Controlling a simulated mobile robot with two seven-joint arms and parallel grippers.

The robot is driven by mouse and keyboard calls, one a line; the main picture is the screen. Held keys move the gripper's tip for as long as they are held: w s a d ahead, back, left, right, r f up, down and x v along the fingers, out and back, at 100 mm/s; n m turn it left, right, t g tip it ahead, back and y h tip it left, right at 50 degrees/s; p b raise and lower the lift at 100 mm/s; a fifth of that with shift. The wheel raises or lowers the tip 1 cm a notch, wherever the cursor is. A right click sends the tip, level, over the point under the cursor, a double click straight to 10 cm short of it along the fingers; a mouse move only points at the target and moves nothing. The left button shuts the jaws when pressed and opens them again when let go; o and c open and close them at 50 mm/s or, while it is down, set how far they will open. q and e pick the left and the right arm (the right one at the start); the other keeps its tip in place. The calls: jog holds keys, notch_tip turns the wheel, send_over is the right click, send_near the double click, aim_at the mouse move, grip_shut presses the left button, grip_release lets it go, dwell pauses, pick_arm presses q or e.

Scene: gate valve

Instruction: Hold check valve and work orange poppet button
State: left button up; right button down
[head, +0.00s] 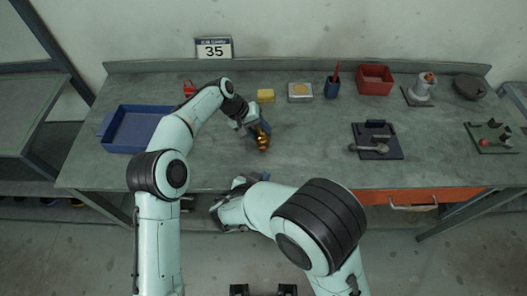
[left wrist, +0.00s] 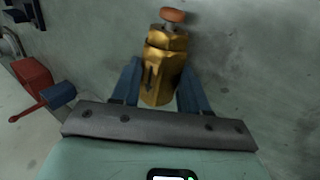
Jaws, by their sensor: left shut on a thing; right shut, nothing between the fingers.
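The check valve (left wrist: 165,66) is a brass, faceted body with an orange poppet button (left wrist: 173,15) at its far end. In the head view the check valve (head: 262,139) is over the middle of the bench. My left gripper (left wrist: 158,85) is shut on the brass body, with a blue finger on each side. It also shows in the head view (head: 257,132). The orange button sticks out clear of the fingers. My right gripper (head: 228,212) is low, in front of the bench's front edge, apart from the valve. Its fingers are partly hidden by my arm.
A blue tray (head: 133,146) lies at the left. A yellow sponge (head: 265,95), a blue cup (head: 332,88) and a red bin (head: 375,79) stand along the back. A dark fixture plate (head: 377,155) lies right of the valve. The bench between them is clear.

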pick_arm(q)
jog(key=shift+r, duration=0.1)
dwell(0.3)
jog(key=o, duration=1.2)
jog(key=shift+o, duration=0.2)
